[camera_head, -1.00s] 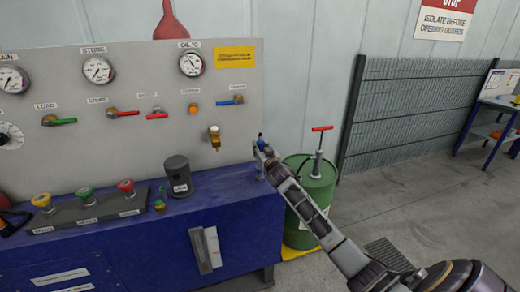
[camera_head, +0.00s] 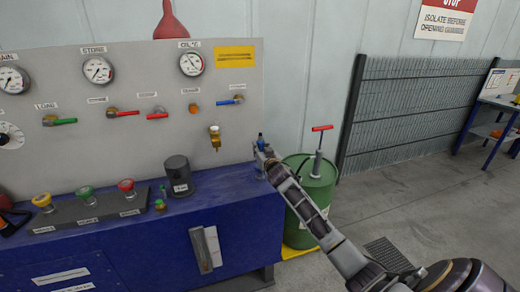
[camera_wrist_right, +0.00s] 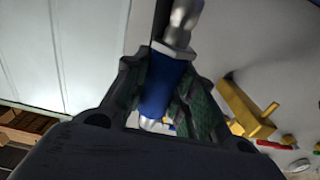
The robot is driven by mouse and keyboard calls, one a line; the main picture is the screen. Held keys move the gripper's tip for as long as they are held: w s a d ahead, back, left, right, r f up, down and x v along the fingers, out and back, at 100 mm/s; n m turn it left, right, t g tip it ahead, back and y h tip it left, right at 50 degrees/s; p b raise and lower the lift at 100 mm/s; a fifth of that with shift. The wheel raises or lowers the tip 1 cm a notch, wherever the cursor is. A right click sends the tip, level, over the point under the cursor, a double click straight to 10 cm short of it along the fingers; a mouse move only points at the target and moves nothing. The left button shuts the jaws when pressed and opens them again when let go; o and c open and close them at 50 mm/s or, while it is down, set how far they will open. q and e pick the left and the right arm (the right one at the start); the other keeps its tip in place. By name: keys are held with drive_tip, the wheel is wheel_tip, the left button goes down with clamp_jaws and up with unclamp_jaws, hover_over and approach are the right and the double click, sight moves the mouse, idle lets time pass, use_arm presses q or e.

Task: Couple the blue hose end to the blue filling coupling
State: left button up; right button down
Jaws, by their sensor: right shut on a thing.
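The blue hose end (camera_head: 261,138) stands upright in my right gripper (camera_head: 262,153), beside the right edge of the grey panel. In the right wrist view, the hose end (camera_wrist_right: 165,85) is a blue sleeve with a silver metal fitting, and the fingers (camera_wrist_right: 165,95) are closed around the sleeve. A brass fitting (camera_head: 215,137) sticks out of the panel left of the gripper, below a blue-handled valve (camera_head: 231,101); a yellow brass part (camera_wrist_right: 245,108) also shows in the wrist view. No blue shows on the brass fitting. The hose end is apart from it. My left gripper is out of view.
A dark cylinder (camera_head: 178,175) stands on the blue bench (camera_head: 130,240), left of my gripper. A green drum (camera_head: 312,195) with a red-handled pump (camera_head: 321,128) stands just right of the bench. Gauges and valve levers cover the panel (camera_head: 130,75).

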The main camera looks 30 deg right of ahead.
drive_tip(key=shift+f+b, duration=0.4)
drive_tip(key=shift+f, duration=0.15)
drive_tip(key=shift+f+b, duration=1.1)
drive_tip(key=shift+f, duration=0.75)
idle(0.8)
drive_tip(key=c, duration=1.1)
unclamp_jaws()
drive_tip(key=shift+s, duration=0.2)
drive_tip(key=shift+v, duration=5.8)
